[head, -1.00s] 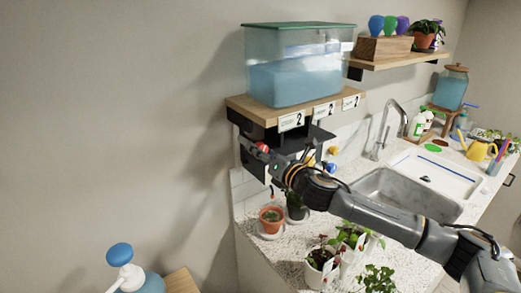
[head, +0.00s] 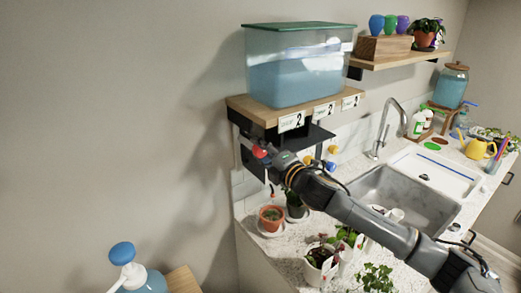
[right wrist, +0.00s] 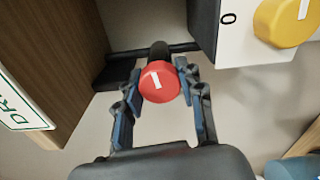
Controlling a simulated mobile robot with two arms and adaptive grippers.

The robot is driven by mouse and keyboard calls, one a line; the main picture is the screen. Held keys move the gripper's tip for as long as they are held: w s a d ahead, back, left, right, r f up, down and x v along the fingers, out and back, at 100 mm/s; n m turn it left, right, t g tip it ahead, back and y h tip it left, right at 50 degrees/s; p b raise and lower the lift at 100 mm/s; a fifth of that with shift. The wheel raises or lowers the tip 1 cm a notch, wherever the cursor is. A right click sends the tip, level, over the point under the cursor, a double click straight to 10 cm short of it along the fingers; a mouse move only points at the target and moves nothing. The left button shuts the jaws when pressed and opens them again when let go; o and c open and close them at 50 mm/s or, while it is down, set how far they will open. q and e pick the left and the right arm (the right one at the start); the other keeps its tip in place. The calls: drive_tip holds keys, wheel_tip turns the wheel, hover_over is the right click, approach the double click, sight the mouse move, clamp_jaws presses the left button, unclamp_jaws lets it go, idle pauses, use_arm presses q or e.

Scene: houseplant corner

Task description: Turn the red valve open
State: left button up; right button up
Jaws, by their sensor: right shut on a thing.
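The red valve (right wrist: 160,82) is a round knob with a white mark on its face, on a dark stem. In the right wrist view it sits between the two fingers of my right gripper (right wrist: 162,92), which is shut on it. In the head view the red valve (head: 259,151) shows under the wooden shelf with the water tank, partly hidden by my right gripper (head: 264,157). My left gripper is not in view.
A yellow knob (right wrist: 285,20) is close on the right in the wrist view. The tank (head: 298,70) of blue water stands on the shelf above. Potted plants (head: 271,217) stand on the counter below, near the sink (head: 405,192).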

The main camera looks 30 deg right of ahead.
drive_tip(key=shift+m, duration=0.8)
drive_tip(key=o, duration=1.2)
drive_tip(key=shift+c, duration=0.2)
drive_tip(key=shift+s, duration=0.15)
drive_tip(key=s+d, duration=0.1)
drive_tip(key=s, duration=1)
drive_tip(key=shift+s+d, duration=0.35)
drive_tip(key=shift+d, duration=0.05)
